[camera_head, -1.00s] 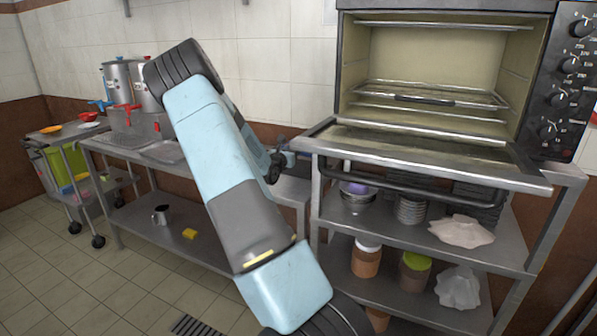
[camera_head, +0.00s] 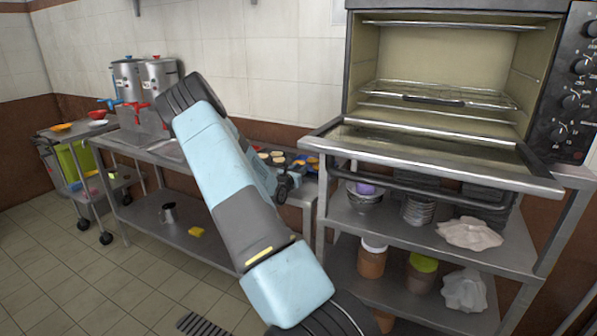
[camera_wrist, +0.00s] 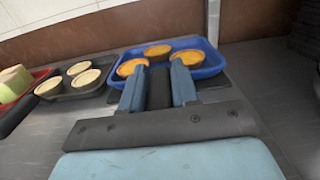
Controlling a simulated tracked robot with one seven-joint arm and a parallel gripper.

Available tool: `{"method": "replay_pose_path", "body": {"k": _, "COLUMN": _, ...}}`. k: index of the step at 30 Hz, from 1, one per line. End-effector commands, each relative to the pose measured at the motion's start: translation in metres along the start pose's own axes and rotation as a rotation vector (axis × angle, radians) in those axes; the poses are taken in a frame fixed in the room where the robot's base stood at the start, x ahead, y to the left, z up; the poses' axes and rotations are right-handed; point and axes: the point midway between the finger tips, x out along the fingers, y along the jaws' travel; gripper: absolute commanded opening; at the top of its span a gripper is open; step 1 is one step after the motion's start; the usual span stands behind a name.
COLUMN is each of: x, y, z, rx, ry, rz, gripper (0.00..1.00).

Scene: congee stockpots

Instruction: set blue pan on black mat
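The blue pan (camera_wrist: 208,62) holds orange-topped tarts and lies in front of my gripper in the wrist view. In the head view its blue edge (camera_head: 313,162) shows at the right end of the counter. A flat black mat (camera_wrist: 213,83) shows at the pan's near side; whether the pan rests fully on it is hidden. My gripper (camera_wrist: 158,70) has its two blue-grey fingers apart at the pan's near edge, with a dark piece between them. I cannot tell whether that piece is held. In the head view my gripper (camera_head: 283,186) is small and partly hidden by my arm.
A dark tray with pale tarts (camera_wrist: 75,82) and a red tray (camera_wrist: 12,108) lie left of the pan. Bare metal counter (camera_wrist: 262,75) is at right. The open oven door (camera_head: 430,150) juts out right of my arm. Steel stockpots (camera_head: 145,78) stand at left.

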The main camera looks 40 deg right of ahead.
Motion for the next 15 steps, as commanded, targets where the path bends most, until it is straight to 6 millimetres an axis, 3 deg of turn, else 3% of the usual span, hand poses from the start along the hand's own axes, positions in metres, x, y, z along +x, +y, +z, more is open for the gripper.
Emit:
{"method": "replay_pose_path", "body": {"k": 8, "x": -0.0009, "y": -0.0004, "z": -0.0023, "rx": -0.002, "ry": 0.006, "rz": -0.001, "gripper": 0.55}}
{"method": "replay_pose_path", "body": {"k": 15, "x": -0.0015, "y": -0.0002, "z": -0.0019, "rx": -0.002, "ry": 0.005, "rz": 0.0, "gripper": 0.55}}
